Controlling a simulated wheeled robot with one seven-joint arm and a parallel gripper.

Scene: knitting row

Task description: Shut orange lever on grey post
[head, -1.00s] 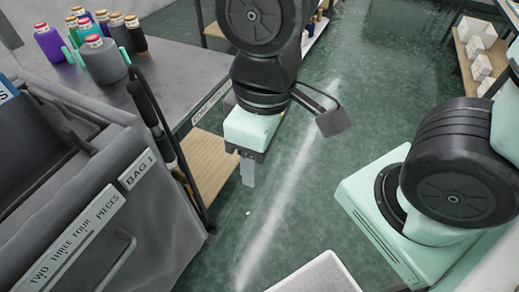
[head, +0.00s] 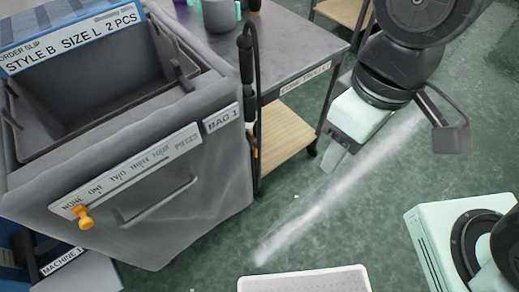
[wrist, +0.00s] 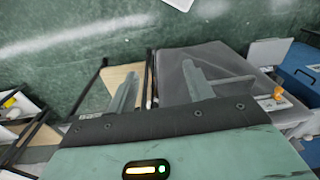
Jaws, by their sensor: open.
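I see no grey post with an orange lever in these views. A small orange piece (wrist: 278,93) also shows at the right in the wrist view, by the grey bin (wrist: 215,75). My gripper (head: 335,163) hangs over the green floor, right of the bin and well apart from the orange knob. Its two fingers (wrist: 160,90) are apart, with nothing between them.
A grey cone trolley (head: 290,45) with a wooden lower shelf (head: 285,135) stands behind the bin. A dark handle (head: 247,75) rises at the bin's right side. A white tray (head: 305,281) is at the bottom edge. The green floor (head: 300,210) between is clear.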

